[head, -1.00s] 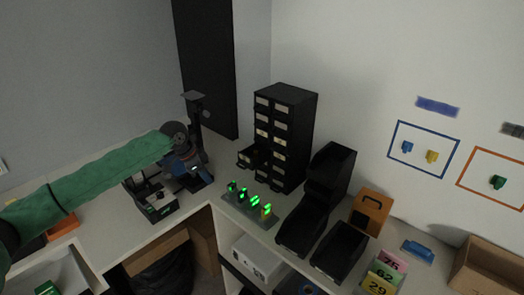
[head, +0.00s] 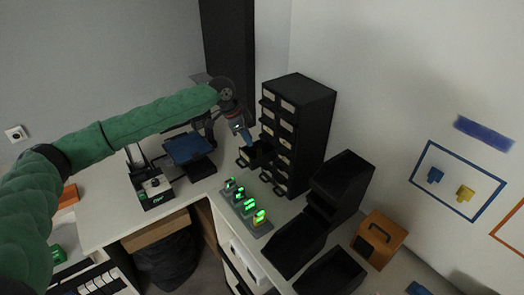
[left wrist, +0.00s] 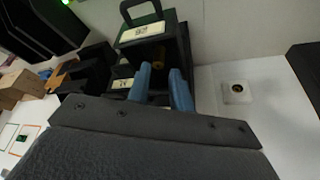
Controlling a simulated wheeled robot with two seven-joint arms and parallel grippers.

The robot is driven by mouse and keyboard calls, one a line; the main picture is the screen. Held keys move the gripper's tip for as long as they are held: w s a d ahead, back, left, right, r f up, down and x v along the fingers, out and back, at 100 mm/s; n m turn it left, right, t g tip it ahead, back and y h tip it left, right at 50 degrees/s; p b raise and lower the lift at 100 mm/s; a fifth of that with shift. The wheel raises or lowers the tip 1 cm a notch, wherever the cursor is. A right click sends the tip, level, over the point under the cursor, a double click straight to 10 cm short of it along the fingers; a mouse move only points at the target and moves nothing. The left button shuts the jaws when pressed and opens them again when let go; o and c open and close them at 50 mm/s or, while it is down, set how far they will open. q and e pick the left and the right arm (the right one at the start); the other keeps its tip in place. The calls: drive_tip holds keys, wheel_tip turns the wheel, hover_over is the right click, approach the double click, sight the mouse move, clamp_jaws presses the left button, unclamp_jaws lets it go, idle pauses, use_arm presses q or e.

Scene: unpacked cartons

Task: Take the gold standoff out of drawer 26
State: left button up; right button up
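A small black drawer (head: 247,158) is pulled out low on the left column of the black drawer cabinet (head: 311,110). In the left wrist view an open drawer with a black handle and a pale label (left wrist: 142,32) lies ahead of my fingers; I cannot read its number surely. A small gold-brown piece, apparently the gold standoff (left wrist: 159,68), shows in its dark inside, between my fingertips in the picture. My left gripper (head: 246,140) points down just above the open drawer. Its two blue fingers (left wrist: 160,72) are apart, with nothing visibly clasped. My right gripper is not in view.
A grey strip with several green-lit pieces (head: 247,207) stands in front of the cabinet. Black bins (head: 338,185) and an orange box (head: 379,239) are to the right. A blue-topped device (head: 188,148) stands left of the gripper.

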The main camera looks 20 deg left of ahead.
sight(259, 153)
use_arm(q)
drive_tip(key=shift+w+d+f, duration=0.1)
drive_tip(key=shift+d+f, duration=0.15)
drive_tip(key=shift+f, duration=0.05)
drive_tip(key=shift+w+d+f, duration=0.25)
drive_tip(key=shift+d+f, duration=0.05)
drive_tip(key=shift+f, duration=0.05)
drive_tip(key=p, duration=0.1)
drive_tip(key=f+p, duration=0.1)
drive_tip(key=p, duration=0.1)
drive_tip(key=shift+d+f, duration=0.15)
drive_tip(key=shift+d, duration=0.2)
drive_tip(key=shift+w+d+f+p, duration=0.1)
drive_tip(key=shift+d+f+p, duration=0.05)
drive_tip(key=shift+f+p, duration=0.2)
drive_tip(key=shift+p+x, duration=0.45)
drive_tip(key=shift+x, duration=0.95)
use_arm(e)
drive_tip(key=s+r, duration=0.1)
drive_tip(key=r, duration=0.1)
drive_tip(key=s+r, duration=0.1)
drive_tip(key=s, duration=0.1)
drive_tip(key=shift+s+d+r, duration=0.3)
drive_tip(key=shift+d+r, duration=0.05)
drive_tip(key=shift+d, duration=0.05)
use_arm(q)
clamp_jaws()
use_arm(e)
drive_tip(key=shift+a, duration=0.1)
